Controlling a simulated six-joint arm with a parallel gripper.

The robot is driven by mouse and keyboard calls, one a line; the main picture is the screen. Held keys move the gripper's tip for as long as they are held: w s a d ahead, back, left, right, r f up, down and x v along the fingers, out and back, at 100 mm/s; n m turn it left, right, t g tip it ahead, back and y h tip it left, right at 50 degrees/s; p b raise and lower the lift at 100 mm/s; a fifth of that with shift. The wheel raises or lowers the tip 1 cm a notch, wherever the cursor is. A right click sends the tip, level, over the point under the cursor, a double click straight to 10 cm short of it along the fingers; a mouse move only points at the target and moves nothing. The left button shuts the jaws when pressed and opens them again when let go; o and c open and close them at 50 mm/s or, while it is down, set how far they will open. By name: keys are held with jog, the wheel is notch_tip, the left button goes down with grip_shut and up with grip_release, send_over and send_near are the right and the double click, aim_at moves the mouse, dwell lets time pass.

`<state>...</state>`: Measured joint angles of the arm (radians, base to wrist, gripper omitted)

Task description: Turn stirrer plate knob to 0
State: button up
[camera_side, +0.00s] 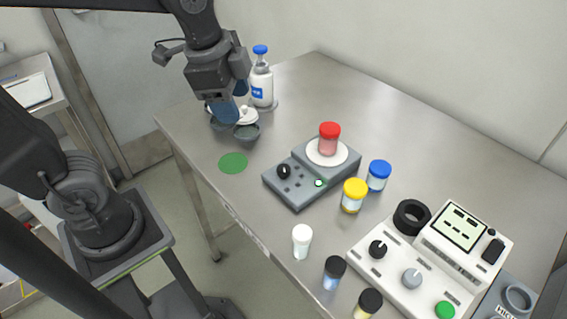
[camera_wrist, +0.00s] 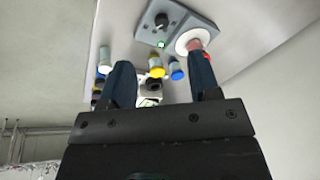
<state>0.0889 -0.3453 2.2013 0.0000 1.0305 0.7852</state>
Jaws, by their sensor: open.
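The stirrer plate (camera_side: 298,192) is a grey box with a round white top and stands in the middle of the table in the side view; it also shows at the top of the wrist view (camera_wrist: 176,18). Its black knob (camera_side: 284,171) is on the left part of its panel, and shows in the wrist view too (camera_wrist: 161,20). A red-capped jar (camera_side: 328,140) stands on the white top. My gripper (camera_side: 232,100) is at the far left of the table, above small grey bowls, away from the knob. In the wrist view its two fingers (camera_wrist: 163,85) are apart with nothing gripped between them.
Yellow-capped (camera_side: 353,197) and blue-capped (camera_side: 378,177) jars stand right of the plate. A white-capped jar (camera_side: 302,241) is in front. A white control device (camera_side: 430,265) is at right. A flat green disc (camera_side: 233,163) lies left.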

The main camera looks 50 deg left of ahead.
aim_at(283, 167)
jog(key=w+d+f+m+g, duration=0.35)
jog(key=w+m, duration=0.45)
jog(key=m, duration=0.3)
jog(key=shift+t, duration=0.25)
jog(key=f, duration=1.4)
jog(key=shift+s+d, duration=0.2)
jog(key=shift+d, duration=0.1)
jog(key=shift+r, duration=0.1)
jog(key=c, duration=0.9)
